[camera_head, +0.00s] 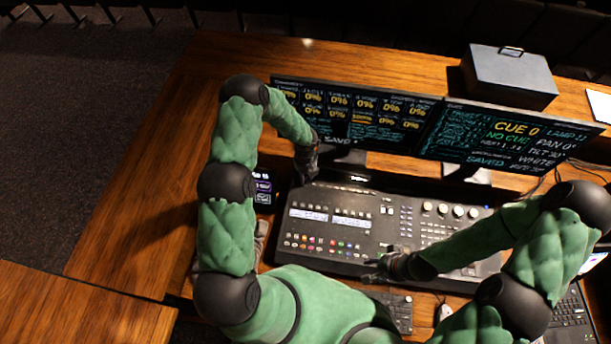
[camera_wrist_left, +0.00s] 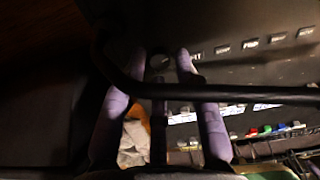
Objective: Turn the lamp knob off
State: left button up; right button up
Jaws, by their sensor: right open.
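My left gripper (camera_head: 306,168) is at the back left corner of the black mixing console (camera_head: 345,266). A thin black curved bar (camera_wrist_left: 240,92) crosses in front of the fingers. In the head view the left fingertips are too small and dark to make out. My right gripper (camera_head: 376,270) is open and empty over the console's front edge.
Two monitors (camera_head: 510,140) stand behind the console. Several larger knobs (camera_head: 442,209) are on its back right. A small phone-like screen (camera_head: 263,187) lies left of it. A dark box (camera_head: 509,75) is at the back right. The wooden desk (camera_head: 150,200) is clear on the left.

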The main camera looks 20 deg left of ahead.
pick_arm(q)
jog(key=shift+f, duration=0.7)
pick_arm(e)
jog(key=shift+r, duration=0.1)
pick_arm(q)
jog(key=shift+c, duration=0.3)
grip_shut()
jog(key=shift+f+n+b, duration=0.15)
jog(key=shift+n+b, duration=0.65)
jog(key=shift+b, duration=0.15)
pick_arm(e)
notch_tip(320, 180, down, 2)
pick_arm(q)
jog(key=shift+n+b, duration=0.5)
jog(key=shift+n, duration=0.3)
pick_arm(e)
jog(key=shift+s+f, duration=0.1)
jog(key=shift+f, duration=0.4)
pick_arm(q)
jog(key=shift+o, duration=0.3)
grip_release()
